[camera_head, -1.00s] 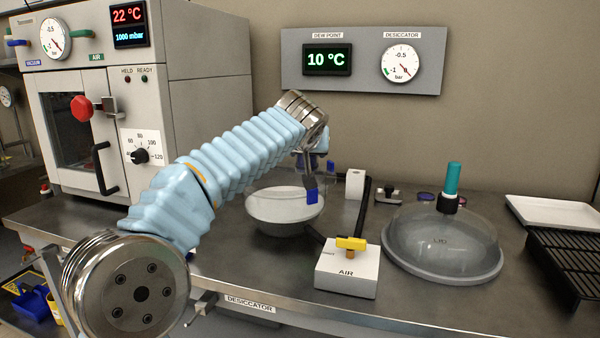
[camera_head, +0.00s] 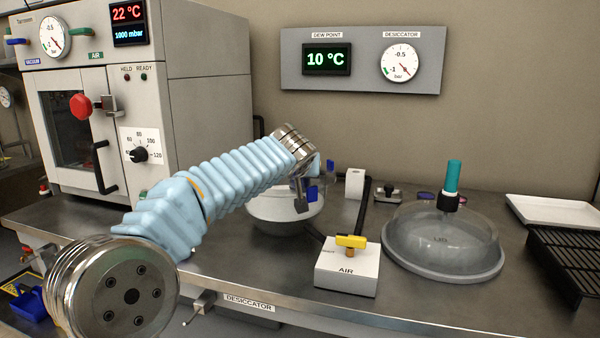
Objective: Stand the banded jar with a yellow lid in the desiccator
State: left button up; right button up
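The desiccator bowl (camera_head: 285,225) stands on the bench in the middle, its top partly hidden by my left arm. Its domed clear lid (camera_head: 440,245) with a teal handle lies on the bench at the right. My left gripper (camera_head: 321,181) is over the right rim of the bowl; its blue fingertips look apart, with nothing visible between them. No jar with a yellow lid shows; the wrist hides part of the bowl's inside. My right gripper is not in view.
The white AIR box (camera_head: 346,274) with a yellow valve handle stands in front. A black hose (camera_head: 362,200) runs behind it. An oven (camera_head: 95,110) is at the left, a white tray (camera_head: 555,211) and a black rack (camera_head: 565,262) at the right. Small purple-topped items (camera_head: 426,196) sit behind the lid.

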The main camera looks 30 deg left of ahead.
pick_arm(q)
jog(key=shift+f+b, duration=0.35)
jog(key=shift+f, duration=0.05)
jog(key=o, duration=1.1)
jog(key=shift+o, duration=0.2)
jog(key=shift+r, duration=0.1)
jog(key=shift+r+p, duration=0.25)
jog(key=shift+p, duration=0.15)
jog(key=shift+r+p, duration=0.55)
jog(key=shift+p, duration=0.05)
jog(key=b+v, duration=0.1)
jog(key=v, duration=0.4)
jog(key=b+v, duration=0.1)
jog(key=v, duration=0.4)
jog(key=shift+s+d+f, duration=0.15)
jog(key=shift+s, duration=0.15)
jog(key=shift+s+d+r, duration=0.25)
jog(key=shift+s+r, duration=0.1)
jog(key=shift+s, duration=0.2)
